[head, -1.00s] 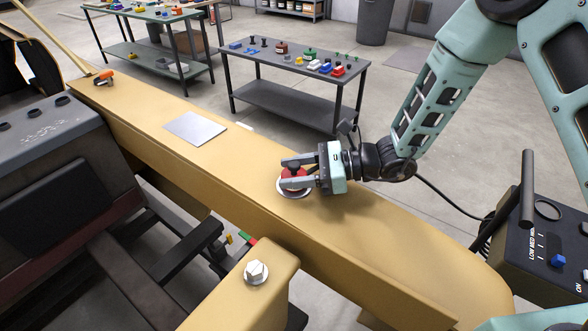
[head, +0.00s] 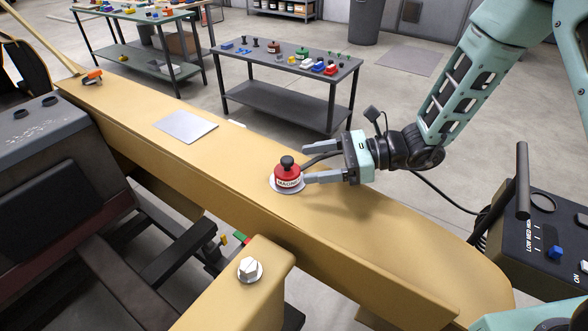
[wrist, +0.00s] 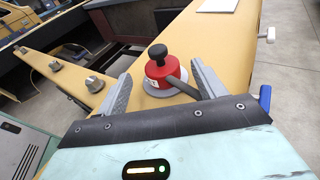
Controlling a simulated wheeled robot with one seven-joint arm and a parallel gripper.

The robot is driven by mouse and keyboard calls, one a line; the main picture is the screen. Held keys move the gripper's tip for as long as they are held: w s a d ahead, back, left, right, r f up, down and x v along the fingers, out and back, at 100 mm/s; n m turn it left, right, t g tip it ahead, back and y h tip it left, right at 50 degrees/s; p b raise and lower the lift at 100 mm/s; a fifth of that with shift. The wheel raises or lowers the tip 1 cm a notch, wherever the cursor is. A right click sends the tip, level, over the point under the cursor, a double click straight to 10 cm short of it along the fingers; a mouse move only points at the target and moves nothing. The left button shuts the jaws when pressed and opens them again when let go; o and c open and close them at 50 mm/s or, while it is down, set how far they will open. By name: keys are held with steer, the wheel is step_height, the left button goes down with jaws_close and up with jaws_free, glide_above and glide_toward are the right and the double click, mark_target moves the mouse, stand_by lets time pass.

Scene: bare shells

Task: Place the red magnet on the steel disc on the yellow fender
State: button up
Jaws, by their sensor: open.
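The red magnet (head: 288,175), with a black knob on top and a white label, stands upright on the pale steel disc (head: 273,187) on the yellow fender (head: 385,240). Only the disc's rim shows around the magnet's base. My gripper (head: 305,163) is open just to the right of the magnet, its fingers pointing at it and apart from it as far as I can tell. In the wrist view the magnet (wrist: 159,70) stands beyond and between the two open fingertips, with a dark handle reaching toward my gripper.
A flat grey plate (head: 185,126) and an orange-handled tool (head: 92,76) lie farther along the fender. A large hex bolt (head: 249,269) stands on the near yellow beam. A dark control box (head: 545,240) is at right. A grey table (head: 285,65) with small items stands behind.

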steer(key=b+v, duration=0.1)
steer(key=v, duration=0.5)
steer(key=shift+s+a, duration=0.1)
steer(key=s+a+n+g, duration=0.1)
steer(key=s, duration=0.1)
steer(key=s+a+r+n+g+h, duration=0.1)
steer(key=s+n, duration=0.1)
steer(key=s+a+n+g, duration=0.1)
steer(key=s+g, duration=0.1)
steer(key=shift+s+a+r+n+h, duration=0.1)
steer(key=shift+a+r+n+h, duration=0.1)
steer(key=shift+r+n+h, duration=0.15)
steer(key=s+d+r+n+t+h, duration=0.1)
steer(key=s+n+h, duration=0.5)
steer(key=n, duration=0.5)
steer(key=s+d+r+n+t+h, duration=0.1)
steer(key=s+d+n+h, duration=0.1)
steer(key=s+n+h, duration=0.5)
steer(key=shift+s+d+r+n+t, duration=0.2)
steer(key=shift+s+d+n+t, duration=0.15)
steer(key=shift+s+n, duration=1.65)
steer(key=shift+h, duration=0.25)
